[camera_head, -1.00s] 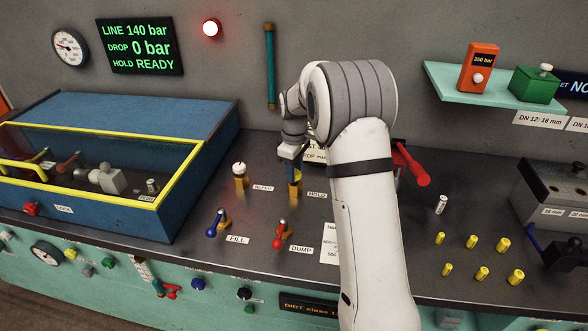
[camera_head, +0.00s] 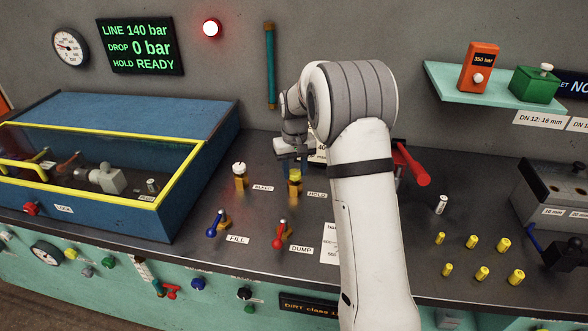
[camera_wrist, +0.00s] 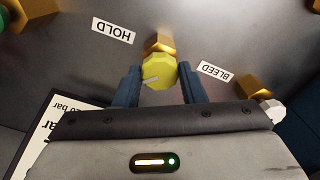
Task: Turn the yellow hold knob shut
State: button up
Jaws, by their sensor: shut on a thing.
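The yellow hold knob (camera_head: 295,175) sits on a brass valve body on the bench, left of the HOLD label (camera_head: 317,195). In the wrist view the faceted knob (camera_wrist: 159,72) has a pale mark on its top and stands between the two blue fingers of my gripper (camera_wrist: 159,86). My gripper is shut on the knob, one finger on each side. In the head view my gripper (camera_head: 292,164) is at the knob from behind, partly hidden by my arm. The wall display (camera_head: 140,46) reads LINE 140 bar, DROP 0 bar, HOLD READY.
The white-topped bleed knob (camera_head: 240,172) stands close on the left. The blue fill lever (camera_head: 215,224) and red dump lever (camera_head: 280,236) are in front. A yellow-edged blue box (camera_head: 175,185) is at left. A red handle (camera_head: 415,165) lies right of my arm.

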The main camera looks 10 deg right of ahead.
aim_at(294, 171)
jog(key=m, duration=0.4)
jog(key=shift+w+r, duration=0.1)
jog(key=shift+r, duration=0.05)
jog(key=shift+m, duration=2.2)
jog(key=o, duration=1)
notch_tip(294, 171, up, 7)
jog(key=shift+r, duration=0.3)
